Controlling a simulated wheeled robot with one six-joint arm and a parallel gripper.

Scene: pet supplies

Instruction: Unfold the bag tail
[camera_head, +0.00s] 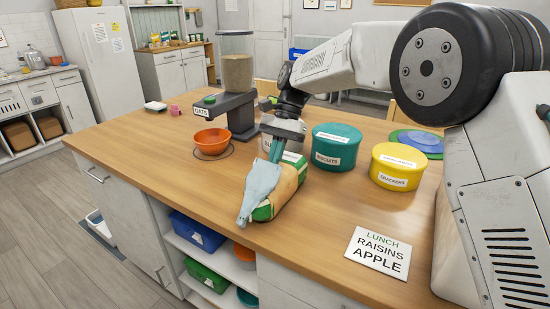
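A bag (287,186) with tan contents and green and white parts lies on the wooden counter, near its front edge. Its pale blue tail (260,186) lies over the left side of the bag and narrows toward the front edge. My gripper (275,158) points down at the far end of the tail, with its teal fingertips at or just above it. The fingers overlap in this view, so I cannot tell whether they are open, or whether they touch the tail.
A teal tub labelled BISCUITS (336,146) and a yellow CRACKERS tub (398,166) stand to the right. A LUNCH card (379,251) lies front right.

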